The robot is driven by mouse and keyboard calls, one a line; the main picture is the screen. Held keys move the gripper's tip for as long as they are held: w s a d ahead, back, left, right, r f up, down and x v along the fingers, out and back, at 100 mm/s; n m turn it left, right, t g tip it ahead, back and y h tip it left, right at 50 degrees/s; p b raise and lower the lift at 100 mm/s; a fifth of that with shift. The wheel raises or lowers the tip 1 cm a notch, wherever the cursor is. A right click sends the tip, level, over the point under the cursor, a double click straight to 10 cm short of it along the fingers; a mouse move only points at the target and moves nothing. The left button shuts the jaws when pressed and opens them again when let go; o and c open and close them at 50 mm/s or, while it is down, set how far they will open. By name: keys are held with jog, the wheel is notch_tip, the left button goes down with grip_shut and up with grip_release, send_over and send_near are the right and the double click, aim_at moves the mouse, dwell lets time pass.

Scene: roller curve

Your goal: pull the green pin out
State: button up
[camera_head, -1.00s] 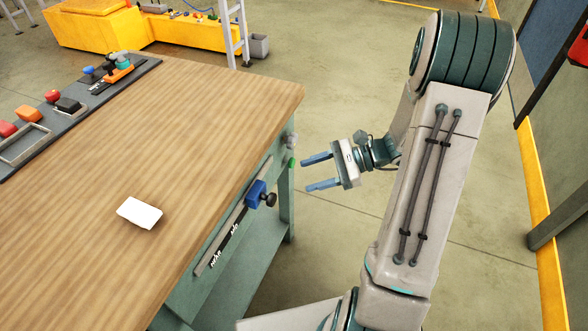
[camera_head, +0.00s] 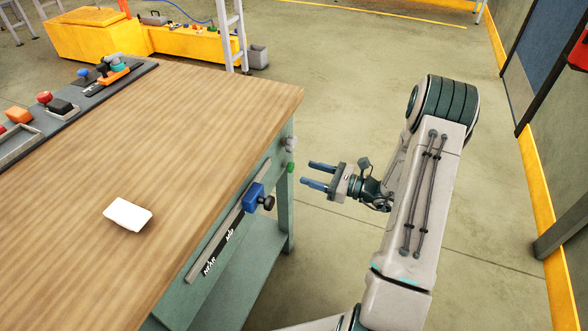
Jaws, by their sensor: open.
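The green pin (camera_head: 291,167) is a small green knob on the side of the workbench, near its far right corner. My gripper (camera_head: 310,175) is open and empty, with its two blue fingers pointing left toward the pin. The fingertips are a little to the right of the pin and look apart from it. The pin's shaft is hidden in the bench side.
A grey knob (camera_head: 291,143) sits just above the pin. A blue slider with a black knob (camera_head: 258,197) is on a rail on the same side of the wooden workbench (camera_head: 190,130). A white block (camera_head: 128,214) lies on the top.

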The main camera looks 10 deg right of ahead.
aim_at(293, 168)
jog(key=x, duration=0.6)
jog(key=c, duration=1.1)
grip_shut()
